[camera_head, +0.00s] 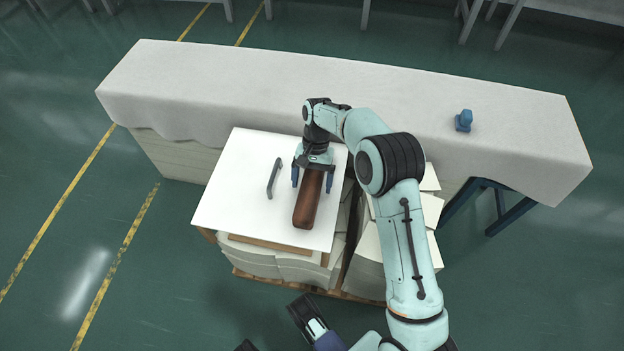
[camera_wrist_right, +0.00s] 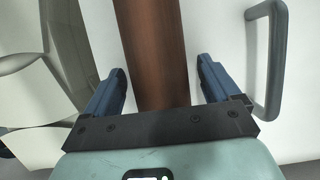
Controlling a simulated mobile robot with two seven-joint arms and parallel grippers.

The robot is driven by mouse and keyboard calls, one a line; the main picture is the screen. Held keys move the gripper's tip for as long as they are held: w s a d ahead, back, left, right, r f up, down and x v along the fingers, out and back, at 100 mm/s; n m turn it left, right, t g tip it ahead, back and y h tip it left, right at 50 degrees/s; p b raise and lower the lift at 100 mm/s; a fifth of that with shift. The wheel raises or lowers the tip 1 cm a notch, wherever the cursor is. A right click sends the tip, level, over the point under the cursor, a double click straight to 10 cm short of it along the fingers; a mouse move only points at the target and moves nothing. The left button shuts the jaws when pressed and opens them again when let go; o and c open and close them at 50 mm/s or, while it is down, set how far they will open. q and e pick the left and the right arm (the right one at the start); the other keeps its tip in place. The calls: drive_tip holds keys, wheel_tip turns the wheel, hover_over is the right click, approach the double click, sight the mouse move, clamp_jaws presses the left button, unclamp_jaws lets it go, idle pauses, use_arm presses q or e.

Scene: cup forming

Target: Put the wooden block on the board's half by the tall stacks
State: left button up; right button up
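The wooden block (camera_head: 308,199) is long, reddish brown and lies on the white board (camera_head: 238,180), on its right side, reaching toward the front edge. It also fills the middle of the right wrist view (camera_wrist_right: 155,50). My right gripper (camera_head: 312,181) is above the block's far end. Its two blue fingers stand on either side of the block, with a gap on each side in the wrist view. The gripper is open. Stacks of pale sheets (camera_head: 428,213) stand right of the board, partly hidden by my right arm.
A grey handle (camera_head: 273,178) stands on the board left of the block and beside the right finger in the wrist view (camera_wrist_right: 268,60). A long cloth-covered table (camera_head: 220,80) runs behind the board. A small blue object (camera_head: 463,120) stands on it.

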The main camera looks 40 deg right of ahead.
drive_tip(key=shift+r, duration=0.1)
drive_tip(key=p+v, duration=0.2)
drive_tip(key=v, duration=0.9)
drive_tip(key=shift+p, duration=0.3)
use_arm(q)
drive_tip(key=shift+t, duration=0.7)
drive_tip(key=shift+w+d+r, duration=0.2)
drive_tip(key=shift+w+r, duration=0.35)
drive_tip(key=shift+r, duration=0.25)
drive_tip(key=shift+w+d+r, duration=0.25)
drive_tip(key=shift+w+r, duration=0.35)
drive_tip(key=shift+r, duration=0.15)
drive_tip(key=shift+w+d+r, duration=0.2)
drive_tip(key=shift+w+r, duration=0.35)
drive_tip(key=shift+r, duration=0.25)
use_arm(e)
drive_tip(key=shift+w+d+r, duration=0.15)
drive_tip(key=shift+d+r, duration=0.05)
drive_tip(key=shift+r, duration=0.35)
